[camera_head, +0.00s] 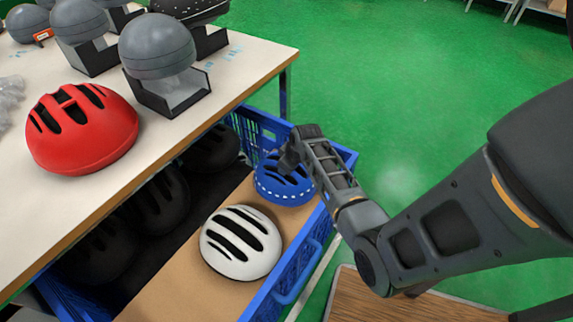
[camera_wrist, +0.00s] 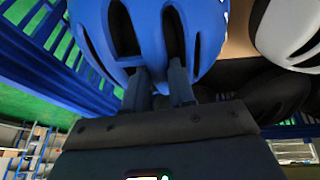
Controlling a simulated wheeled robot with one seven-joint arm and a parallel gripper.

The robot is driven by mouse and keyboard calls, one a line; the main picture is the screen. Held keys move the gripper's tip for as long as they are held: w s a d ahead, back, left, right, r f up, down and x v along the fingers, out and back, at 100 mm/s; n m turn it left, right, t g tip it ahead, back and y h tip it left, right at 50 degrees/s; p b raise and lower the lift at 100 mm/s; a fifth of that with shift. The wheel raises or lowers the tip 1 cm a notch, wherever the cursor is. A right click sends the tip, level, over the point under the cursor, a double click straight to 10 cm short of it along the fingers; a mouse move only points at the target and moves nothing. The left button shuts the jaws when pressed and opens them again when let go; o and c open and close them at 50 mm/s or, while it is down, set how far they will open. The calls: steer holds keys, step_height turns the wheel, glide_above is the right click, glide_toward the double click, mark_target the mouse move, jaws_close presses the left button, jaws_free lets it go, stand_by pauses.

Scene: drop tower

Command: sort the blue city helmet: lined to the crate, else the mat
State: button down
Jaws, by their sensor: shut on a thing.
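The blue city helmet (camera_head: 284,190), with a row of white dashes along its lower edge, is inside the far end of the blue crate (camera_head: 301,262). My gripper (camera_head: 291,152) reaches down onto it from above. In the wrist view, my gripper's fingers (camera_wrist: 160,88) are shut on the blue helmet (camera_wrist: 95,32) at its vents. I cannot tell whether the helmet rests on the crate's brown floor or hangs just above it. Its inside is hidden, so no lining shows. I cannot make out a mat.
A white helmet (camera_head: 241,243) lies in the crate nearer me, with dark helmets (camera_head: 158,200) beside it under the table. A red helmet (camera_head: 82,129) and grey domes on stands (camera_head: 157,47) are on the table (camera_head: 238,67).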

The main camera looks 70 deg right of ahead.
steer(key=shift+f, duration=0.7)
steer(key=shift+f+b, duration=0.5)
steer(key=shift+b, duration=0.05)
steer(key=c, duration=0.9)
jaws_free()
steer(key=shift+c, duration=1.4)
steer(key=shift+r, duration=0.1)
steer(key=shift+r+p, duration=3.85)
steer(key=shift+r, duration=0.1)
